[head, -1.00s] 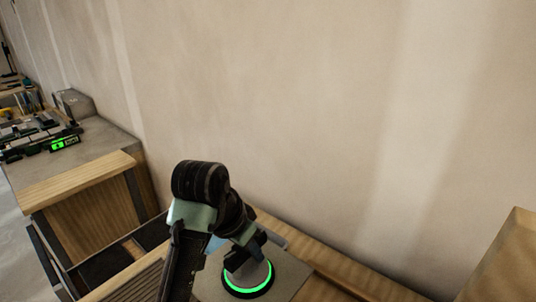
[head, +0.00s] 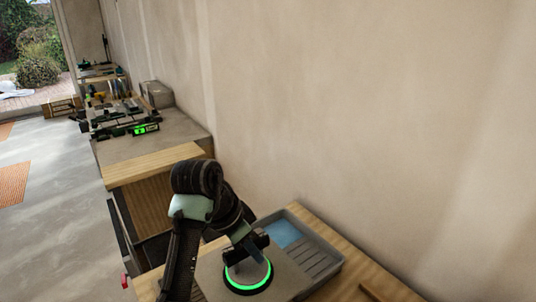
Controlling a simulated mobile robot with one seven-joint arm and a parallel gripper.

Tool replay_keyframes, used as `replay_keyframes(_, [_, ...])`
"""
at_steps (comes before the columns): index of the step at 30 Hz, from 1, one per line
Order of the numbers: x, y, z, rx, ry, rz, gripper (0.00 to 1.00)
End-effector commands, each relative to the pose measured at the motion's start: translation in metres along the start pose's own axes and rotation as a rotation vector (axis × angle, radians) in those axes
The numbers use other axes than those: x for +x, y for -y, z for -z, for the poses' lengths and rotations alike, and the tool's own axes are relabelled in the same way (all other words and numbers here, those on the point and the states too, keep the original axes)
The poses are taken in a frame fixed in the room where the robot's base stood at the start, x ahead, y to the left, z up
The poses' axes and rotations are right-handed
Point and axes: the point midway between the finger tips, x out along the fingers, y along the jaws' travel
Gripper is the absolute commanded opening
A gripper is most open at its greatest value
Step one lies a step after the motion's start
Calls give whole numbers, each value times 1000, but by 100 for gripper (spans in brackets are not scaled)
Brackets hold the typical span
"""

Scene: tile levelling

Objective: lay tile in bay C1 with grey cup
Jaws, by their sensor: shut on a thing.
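My gripper (head: 246,247) is at the bottom centre of the head view, shut on the grey cup (head: 247,272). The cup has a glowing green ring at its base and sits on the top face of a grey tile (head: 288,283). The tile's lower part runs out of the frame. I cannot tell whether the tile hangs clear or rests on the wooden top beneath. I cannot make out bay C1 in this view.
A grey tray (head: 321,261) with a blue patch inside lies right beside the tile on the wooden top, against the wall (head: 370,120). At left, a counter (head: 165,142) bears a dark frame with a green display (head: 146,129). Open floor (head: 45,190) lies farther left.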

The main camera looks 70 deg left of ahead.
Motion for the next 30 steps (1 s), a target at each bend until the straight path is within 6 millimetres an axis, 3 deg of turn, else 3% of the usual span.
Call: replay_keyframes(30, [-32, 90, -68, 1, -4, 6, 0])
